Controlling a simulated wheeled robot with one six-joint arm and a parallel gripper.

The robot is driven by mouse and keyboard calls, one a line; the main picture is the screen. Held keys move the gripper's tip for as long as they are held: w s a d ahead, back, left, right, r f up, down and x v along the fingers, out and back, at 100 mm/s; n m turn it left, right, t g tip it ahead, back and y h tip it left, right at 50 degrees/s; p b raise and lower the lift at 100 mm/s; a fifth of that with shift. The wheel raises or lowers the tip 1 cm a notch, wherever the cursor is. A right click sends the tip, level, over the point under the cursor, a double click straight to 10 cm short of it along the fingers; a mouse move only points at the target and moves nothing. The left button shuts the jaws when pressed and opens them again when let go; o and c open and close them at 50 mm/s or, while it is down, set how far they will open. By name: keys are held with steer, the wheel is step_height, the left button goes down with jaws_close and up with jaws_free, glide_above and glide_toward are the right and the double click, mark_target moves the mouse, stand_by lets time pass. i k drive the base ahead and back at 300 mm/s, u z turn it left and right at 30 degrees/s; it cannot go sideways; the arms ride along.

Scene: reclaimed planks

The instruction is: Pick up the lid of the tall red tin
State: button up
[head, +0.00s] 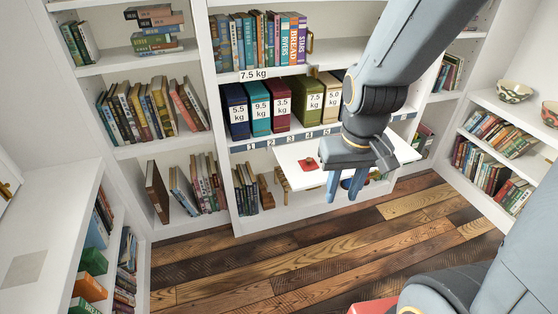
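A small flat red piece with a dark spot at its middle, which looks like a lid (308,164), lies on a white pull-out board (290,152). A dark red, tall box-like tin (281,110) labelled 3.5 kg stands on the shelf behind, among other labelled tins. My gripper (345,193) points down over the board's front edge, to the right of the red piece and apart from it. Its two blue fingers are spread with nothing visible between them. My wrist and arm hide part of the board and the shelf's right end.
Blue, teal, olive and tan labelled tins stand beside the red one above a numbered shelf strip (290,138). Bookshelves line both sides. Bowls (513,92) stand at right. A red surface (372,307) shows at the bottom edge.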

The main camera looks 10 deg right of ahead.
mark_target(309, 164)
steer(key=u, duration=0.1)
steer(key=i, duration=0.95)
steer(key=z, duration=0.3)
